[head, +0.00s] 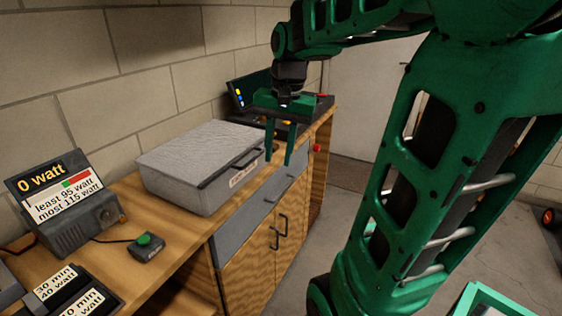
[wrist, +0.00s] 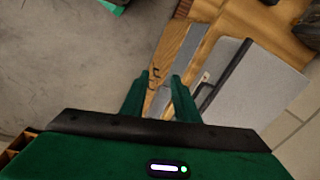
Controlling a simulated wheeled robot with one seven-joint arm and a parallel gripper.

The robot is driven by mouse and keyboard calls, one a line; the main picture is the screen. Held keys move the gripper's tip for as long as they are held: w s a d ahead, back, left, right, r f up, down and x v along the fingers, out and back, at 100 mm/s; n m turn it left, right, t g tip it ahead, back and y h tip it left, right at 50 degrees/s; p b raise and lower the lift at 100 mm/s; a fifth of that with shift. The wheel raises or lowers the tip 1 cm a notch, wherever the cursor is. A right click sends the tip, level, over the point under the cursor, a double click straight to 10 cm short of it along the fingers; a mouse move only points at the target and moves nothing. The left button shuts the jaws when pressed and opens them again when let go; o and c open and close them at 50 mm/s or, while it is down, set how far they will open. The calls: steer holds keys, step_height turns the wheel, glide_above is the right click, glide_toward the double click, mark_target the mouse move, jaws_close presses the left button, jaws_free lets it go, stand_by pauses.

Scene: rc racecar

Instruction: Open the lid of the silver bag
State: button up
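The silver bag (head: 200,155) is a flat, grey, box-like case on the wooden workbench. Its lid looks shut, and a dark handle (head: 232,167) runs along its front edge, with a small label below it. It also shows at the right of the wrist view (wrist: 258,85), with its dark handle bar (wrist: 225,72). My gripper (head: 278,162) points down with its fingers apart and nothing between them. In the head view it appears just right of the bag's front right corner. In the wrist view its fingertips (wrist: 160,77) lie left of the bag, apart from it.
A meter reading "0 watt" (head: 65,205) and a green-button box (head: 146,246) stand left of the bag. A dark screen (head: 250,88) stands behind it. Cabinet doors (head: 268,240) are below. Open grey floor (head: 300,290) lies in front.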

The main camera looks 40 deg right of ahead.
steer(key=shift+s+a+f+n, duration=0.15)
steer(key=shift+s+f, duration=0.2)
steer(key=shift+s, duration=0.25)
steer(key=shift+s+f+n, duration=0.15)
steer(key=shift+s+f, duration=0.15)
steer(key=shift+s, duration=0.3)
